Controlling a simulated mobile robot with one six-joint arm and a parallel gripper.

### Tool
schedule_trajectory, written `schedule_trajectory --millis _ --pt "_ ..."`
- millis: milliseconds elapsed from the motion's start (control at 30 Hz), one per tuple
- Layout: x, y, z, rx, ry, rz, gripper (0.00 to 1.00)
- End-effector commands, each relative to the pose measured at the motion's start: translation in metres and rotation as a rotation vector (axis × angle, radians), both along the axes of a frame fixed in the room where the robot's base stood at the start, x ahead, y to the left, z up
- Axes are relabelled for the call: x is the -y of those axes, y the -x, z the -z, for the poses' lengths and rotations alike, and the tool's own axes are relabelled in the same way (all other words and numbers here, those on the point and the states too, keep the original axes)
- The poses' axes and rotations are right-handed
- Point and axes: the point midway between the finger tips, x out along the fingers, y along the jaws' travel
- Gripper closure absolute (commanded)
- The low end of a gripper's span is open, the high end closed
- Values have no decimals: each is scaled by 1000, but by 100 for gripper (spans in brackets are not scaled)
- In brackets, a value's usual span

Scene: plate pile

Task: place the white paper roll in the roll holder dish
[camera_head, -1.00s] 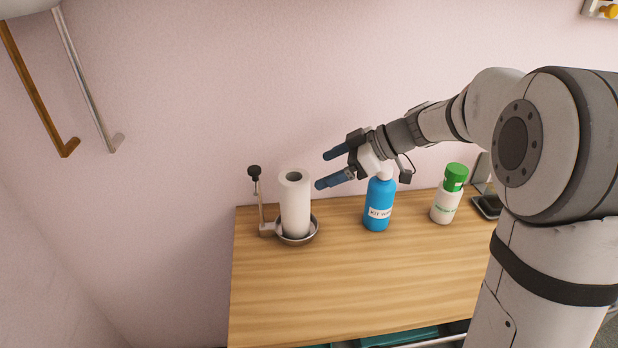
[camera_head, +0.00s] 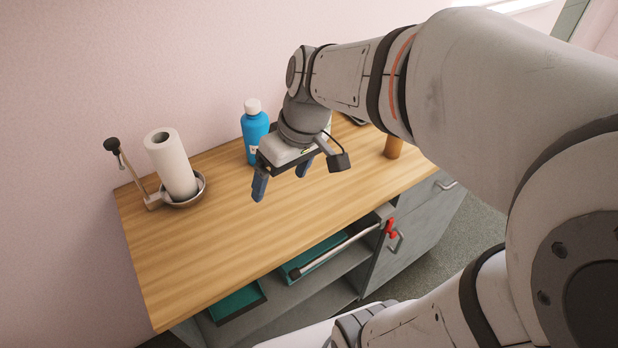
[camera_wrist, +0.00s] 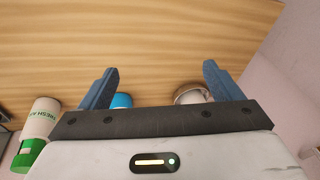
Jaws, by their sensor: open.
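The white paper roll (camera_head: 171,165) stands in the round metal roll holder dish (camera_head: 201,187) at the left end of the wooden table, leaning slightly in the picture. The holder's upright arm with a dark knob (camera_head: 112,144) rises on its left. My gripper (camera_head: 280,188) is open and empty above the table, to the right of the roll and apart from it, fingers pointing down. In the wrist view, the open blue fingers (camera_wrist: 158,88) frame bare wood. A round rim, probably the dish (camera_wrist: 190,95), shows partly behind the gripper body there.
A blue bottle with a white cap (camera_head: 254,132) stands behind my gripper. A white and green bottle (camera_wrist: 38,128) shows in the wrist view. A brown cylinder (camera_head: 393,147) stands at the table's right. The front left tabletop (camera_head: 190,260) is clear. Teal trays (camera_head: 236,302) lie below.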

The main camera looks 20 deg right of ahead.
Motion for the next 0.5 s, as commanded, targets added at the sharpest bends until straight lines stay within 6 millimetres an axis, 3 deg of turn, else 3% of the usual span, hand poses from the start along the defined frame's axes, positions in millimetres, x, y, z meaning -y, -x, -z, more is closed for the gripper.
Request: schedule_trajectory --millis 33,200,300,500 --pt "11 15 4 1 45 85 15" --pt "40 44 16 20 148 333 15" --pt "49 52 19 35 174 414 15" --pt "49 56 21 43 187 457 15"
